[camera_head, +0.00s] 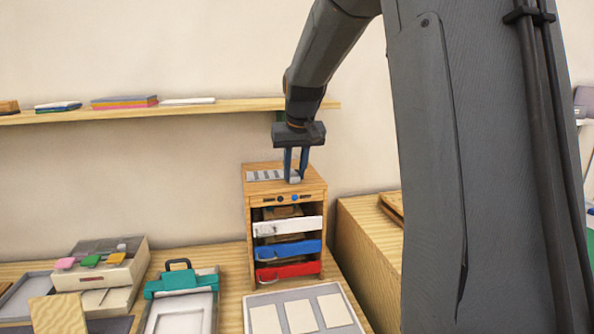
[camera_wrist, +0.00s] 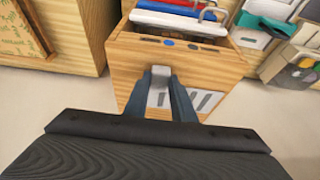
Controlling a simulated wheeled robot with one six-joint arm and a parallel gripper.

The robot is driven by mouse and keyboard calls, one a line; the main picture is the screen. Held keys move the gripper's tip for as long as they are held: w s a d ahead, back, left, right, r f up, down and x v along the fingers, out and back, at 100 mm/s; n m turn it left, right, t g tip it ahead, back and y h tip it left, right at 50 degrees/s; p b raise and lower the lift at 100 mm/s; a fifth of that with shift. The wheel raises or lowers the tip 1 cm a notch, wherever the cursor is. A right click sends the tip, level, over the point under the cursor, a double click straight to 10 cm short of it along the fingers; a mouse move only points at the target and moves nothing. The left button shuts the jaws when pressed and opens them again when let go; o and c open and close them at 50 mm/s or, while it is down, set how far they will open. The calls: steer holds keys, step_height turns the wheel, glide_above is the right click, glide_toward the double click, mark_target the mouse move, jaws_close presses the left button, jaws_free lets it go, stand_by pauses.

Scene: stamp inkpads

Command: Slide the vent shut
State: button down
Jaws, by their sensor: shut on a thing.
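The vent (camera_head: 266,175) is a grey slotted plate on top of a small wooden cabinet (camera_head: 258,188). Its dark slots show in the wrist view (camera_wrist: 205,101), so the vent looks at least partly open. A small grey knob (camera_head: 294,178) stands at the plate's right end in the head view; it also shows in the wrist view (camera_wrist: 160,73). My gripper (camera_head: 295,177) points down from above and is shut on this knob. In the wrist view my gripper's fingers (camera_wrist: 165,82) lie on either side of the knob.
White, blue and red drawers (camera_head: 288,248) fill the cabinet front, with looped handles. A shelf (camera_head: 220,108) runs along the wall behind.

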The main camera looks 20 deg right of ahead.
steer(key=shift+s+d+p, duration=0.2)
steer(key=shift+d, duration=0.85)
steer(key=shift+s+d+p, duration=0.15)
steer(key=shift+s+d, duration=0.05)
steer(key=shift+d, duration=0.85)
steer(key=c, duration=1.5)
jaws_free()
steer(key=shift+d, duration=0.15)
steer(key=shift+r, duration=0.1)
steer(key=shift+b+v, duration=0.75)
steer(key=shift+v, duration=3.05)
steer(key=shift+s, duration=0.15)
